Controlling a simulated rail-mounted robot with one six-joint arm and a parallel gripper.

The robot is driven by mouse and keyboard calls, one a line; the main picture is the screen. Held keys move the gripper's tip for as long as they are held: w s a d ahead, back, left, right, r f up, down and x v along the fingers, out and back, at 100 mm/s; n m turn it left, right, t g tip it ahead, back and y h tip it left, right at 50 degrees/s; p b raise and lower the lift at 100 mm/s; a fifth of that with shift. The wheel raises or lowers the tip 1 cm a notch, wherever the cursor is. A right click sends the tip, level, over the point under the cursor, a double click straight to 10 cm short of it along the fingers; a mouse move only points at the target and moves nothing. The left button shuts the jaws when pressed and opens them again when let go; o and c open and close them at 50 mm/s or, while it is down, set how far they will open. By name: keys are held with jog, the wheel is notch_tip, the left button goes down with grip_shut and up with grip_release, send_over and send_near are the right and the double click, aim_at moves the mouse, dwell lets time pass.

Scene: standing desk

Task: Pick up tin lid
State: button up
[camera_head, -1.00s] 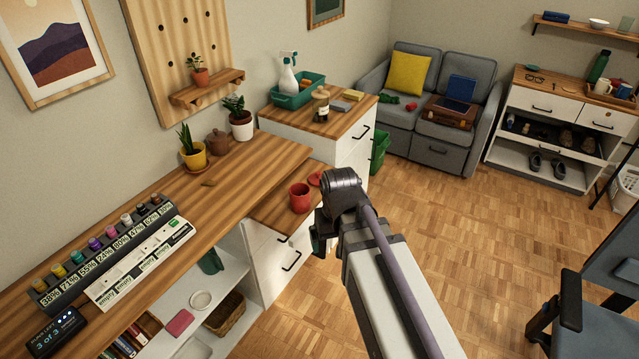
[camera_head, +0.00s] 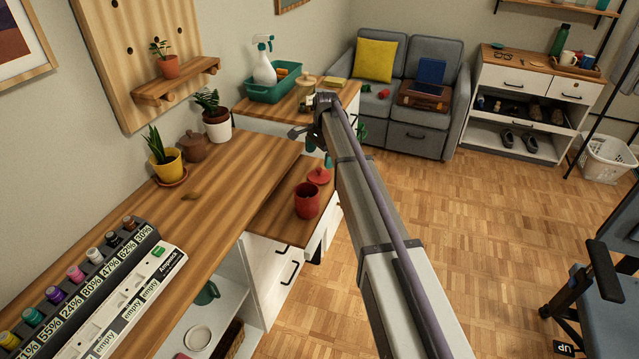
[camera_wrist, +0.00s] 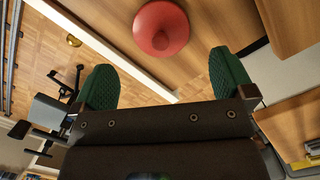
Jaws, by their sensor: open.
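The red tin lid (camera_head: 318,176) lies on the lower wooden surface, just behind the open red tin (camera_head: 307,203). In the wrist view a round red piece with a small centre knob, which looks like the lid (camera_wrist: 161,28), lies ahead of my gripper (camera_wrist: 163,74). The two green fingers are wide apart, with nothing between them. In the head view my arm's end is above and slightly beyond the lid, and its fingers are mostly hidden. The lid and fingers look apart.
The long desk (camera_head: 225,193) borders the lower surface on the left, with plants and a brown pot (camera_head: 194,146). A higher cabinet with a green tub (camera_head: 271,88) and a jar (camera_head: 306,91) stands behind. Open floor (camera_head: 470,220) lies right.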

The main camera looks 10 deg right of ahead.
aim_at(319, 172)
notch_tip(319, 172, down, 3)
jog(key=shift+a+r+b, duration=0.15)
jog(key=shift+b, duration=0.35)
notch_tip(319, 172, down, 5)
jog(key=b, duration=0.5)
jog(key=shift+s+a, duration=0.1)
jog(key=shift+r, duration=0.1)
jog(key=c, duration=0.8)
jog(key=shift+o, duration=0.2)
notch_tip(319, 172, up, 10)
jog(key=p, duration=1)
jog(key=shift+r+p, duration=0.25)
jog(key=shift+p, duration=0.1)
